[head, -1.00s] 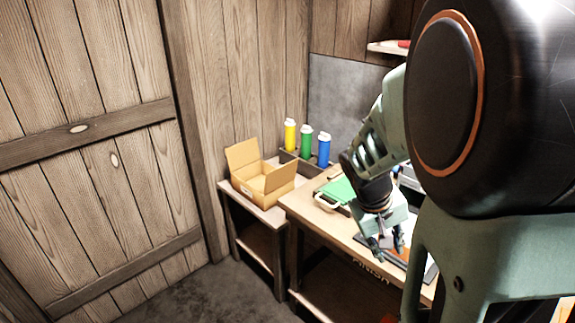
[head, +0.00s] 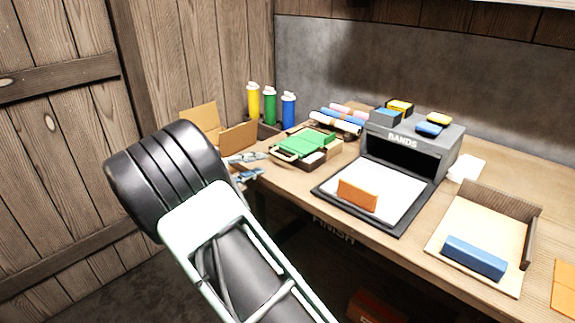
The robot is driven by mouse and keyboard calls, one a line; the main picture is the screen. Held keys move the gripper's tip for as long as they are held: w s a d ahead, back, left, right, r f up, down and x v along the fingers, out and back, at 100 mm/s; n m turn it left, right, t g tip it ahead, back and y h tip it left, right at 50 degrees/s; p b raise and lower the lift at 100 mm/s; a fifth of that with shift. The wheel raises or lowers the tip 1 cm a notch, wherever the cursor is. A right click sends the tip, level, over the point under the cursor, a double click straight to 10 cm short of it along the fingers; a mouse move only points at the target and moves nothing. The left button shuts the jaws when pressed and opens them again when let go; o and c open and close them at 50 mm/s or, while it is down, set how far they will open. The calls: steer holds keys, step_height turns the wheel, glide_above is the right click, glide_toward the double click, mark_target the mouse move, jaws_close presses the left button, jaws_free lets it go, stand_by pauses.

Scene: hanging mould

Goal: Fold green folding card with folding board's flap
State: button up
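The green folding card (head: 308,141) lies on the folding board (head: 314,162), a dark, low board near the back left of the workbench. A pale, loop-shaped handle (head: 281,156) shows at the board's left side, apparently on its flap. My gripper (head: 262,163) is just left of this handle, at the bench's left end. Its two grey fingers look spread, with nothing seen between them. My arm hides the rest of the gripper. I cannot tell whether a fingertip touches the handle.
Yellow, green and blue bottles (head: 270,106) stand behind, near an open cardboard box (head: 237,137). Rolls (head: 340,120) lie behind the board. A grey BANDS box (head: 415,138), a black-framed pad (head: 385,190) with an orange block, and a tray (head: 478,228) with a blue block fill the right.

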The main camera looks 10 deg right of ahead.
mark_target(282, 157)
steer(key=b+x, duration=0.1)
steer(key=x, duration=0.9)
steer(key=shift+w+d, duration=0.1)
steer(key=shift+d, duration=0.2)
jaws_close()
